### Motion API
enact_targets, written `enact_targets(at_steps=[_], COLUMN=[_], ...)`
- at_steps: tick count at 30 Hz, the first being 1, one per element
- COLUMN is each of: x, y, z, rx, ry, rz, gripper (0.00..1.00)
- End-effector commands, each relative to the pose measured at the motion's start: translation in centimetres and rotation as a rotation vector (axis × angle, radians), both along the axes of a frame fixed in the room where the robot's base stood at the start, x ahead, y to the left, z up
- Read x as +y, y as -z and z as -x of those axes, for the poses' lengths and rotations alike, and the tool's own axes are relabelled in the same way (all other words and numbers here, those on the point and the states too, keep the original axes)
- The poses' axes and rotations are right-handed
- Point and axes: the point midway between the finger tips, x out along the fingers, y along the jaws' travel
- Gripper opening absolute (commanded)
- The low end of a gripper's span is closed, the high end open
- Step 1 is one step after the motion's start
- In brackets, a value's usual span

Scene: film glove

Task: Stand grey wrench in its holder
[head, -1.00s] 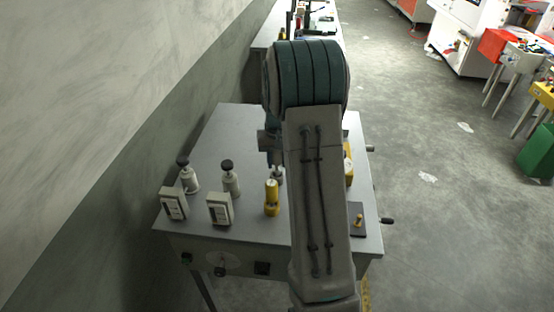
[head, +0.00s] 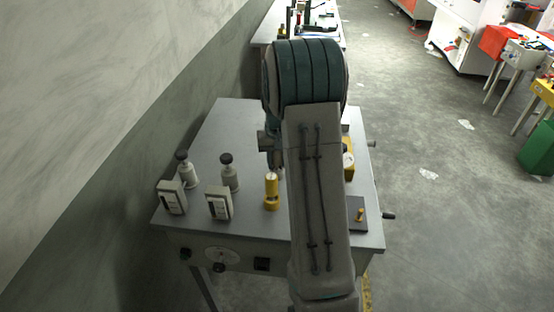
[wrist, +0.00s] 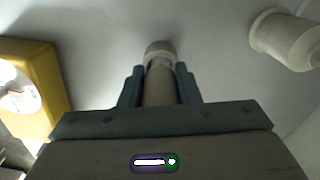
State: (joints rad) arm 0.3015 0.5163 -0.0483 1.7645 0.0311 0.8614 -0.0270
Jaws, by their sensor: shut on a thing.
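My gripper (wrist: 160,70) shows in the wrist view with its fingers on both sides of a grey-beige rod, which I take for the grey wrench (wrist: 159,88). The rod has a paler, rounded far end beyond the fingertips. Its near part is hidden by the gripper body. In the head view my arm hides the held thing and the fingertips. I cannot make out for certain which thing is the wrench's holder.
A yellow block with a white disc (wrist: 32,88) is left of my gripper in the wrist view; a pale cylinder (wrist: 285,40) is right. On the grey table (head: 225,130) stand a yellow cylinder (head: 271,191), two black-topped bottles (head: 229,173) and two boxes (head: 219,203).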

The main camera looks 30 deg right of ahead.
Motion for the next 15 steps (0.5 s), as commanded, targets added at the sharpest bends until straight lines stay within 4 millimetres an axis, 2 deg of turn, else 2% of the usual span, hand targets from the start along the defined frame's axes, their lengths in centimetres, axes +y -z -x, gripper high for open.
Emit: enact_targets(at_steps=[4,5,6,7,15], x=[0.00,0.00,0.00,0.00,0.00], y=[0.45,0.33,0.31,0.31,0.28], z=[0.00,-0.01,-0.01,-0.01,0.00], rx=[0.000,0.000,0.000,0.000,0.000], ry=[0.000,0.000,0.000,0.000,0.000], rz=[0.000,0.000,0.000,0.000,0.000], gripper=[0.00,0.38,0.49,0.55,0.55])
